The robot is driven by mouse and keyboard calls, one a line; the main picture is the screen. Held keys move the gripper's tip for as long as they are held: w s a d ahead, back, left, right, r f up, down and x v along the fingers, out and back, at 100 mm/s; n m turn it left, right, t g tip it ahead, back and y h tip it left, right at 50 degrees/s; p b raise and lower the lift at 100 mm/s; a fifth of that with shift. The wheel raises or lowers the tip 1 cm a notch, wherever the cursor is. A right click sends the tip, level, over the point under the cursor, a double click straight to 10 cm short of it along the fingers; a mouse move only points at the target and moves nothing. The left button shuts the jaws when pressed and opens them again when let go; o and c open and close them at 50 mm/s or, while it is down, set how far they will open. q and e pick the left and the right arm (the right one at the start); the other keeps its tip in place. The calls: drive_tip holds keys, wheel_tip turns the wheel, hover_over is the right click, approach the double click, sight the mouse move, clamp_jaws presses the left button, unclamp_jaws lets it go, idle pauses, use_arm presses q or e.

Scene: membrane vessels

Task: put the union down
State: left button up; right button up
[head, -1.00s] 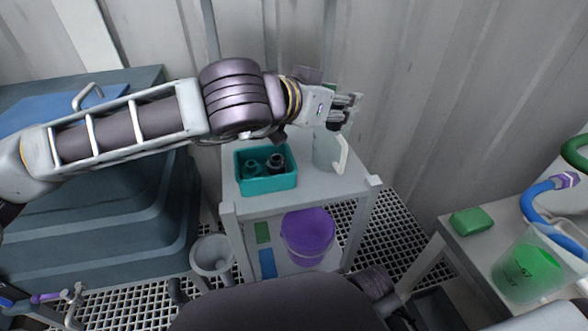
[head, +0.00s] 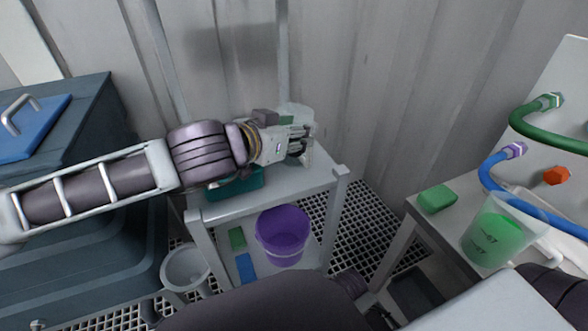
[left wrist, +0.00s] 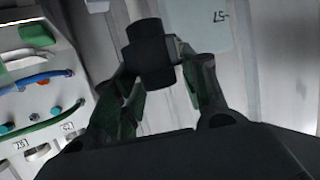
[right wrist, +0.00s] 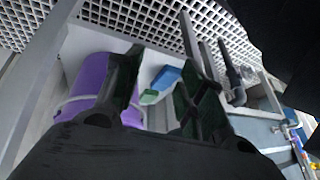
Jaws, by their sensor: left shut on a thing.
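The union (left wrist: 150,55) is a dark, short, stepped cylinder, seen in the left wrist view between my left fingertips. My left gripper (head: 304,145) is shut on it over the right part of the small grey trolley top (head: 262,196). In the head view the union is hard to make out behind the fingers. A teal tray (head: 236,186) stands on the trolley top, left of the gripper; my arm hides its inside. My right gripper (right wrist: 160,65) is open and empty in the right wrist view.
A pale jug (head: 297,110) shows behind my left gripper. A purple bucket (head: 282,238) stands on the lower shelf, beside a green block (head: 237,238) and a blue one (head: 245,267). On the right bench are a green sponge (head: 437,199) and a beaker of green liquid (head: 495,232).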

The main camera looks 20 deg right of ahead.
sight(290, 155)
use_arm(q)
wheel_tip(290, 155, down, 5)
drive_tip(key=shift+f+b, duration=0.1)
drive_tip(key=shift+b, duration=0.45)
drive_tip(key=shift+f, duration=0.2)
use_arm(e)
drive_tip(key=f, duration=0.3)
drive_tip(key=shift+w+a+t, duration=0.15)
drive_tip(key=shift+a+t, duration=0.2)
drive_tip(key=shift+t, duration=0.05)
use_arm(q)
drive_tip(key=shift+f, duration=0.1)
wheel_tip(290, 155, down, 2)
drive_tip(key=shift+f+b, duration=0.2)
drive_tip(key=shift+b, duration=0.25)
drive_tip(key=shift+f, duration=0.65)
use_arm(e)
wheel_tip(290, 155, down, 2)
drive_tip(key=shift+a+f+m+y, duration=0.15)
drive_tip(key=shift+m+y, duration=0.15)
drive_tip(key=shift+w, duration=0.15)
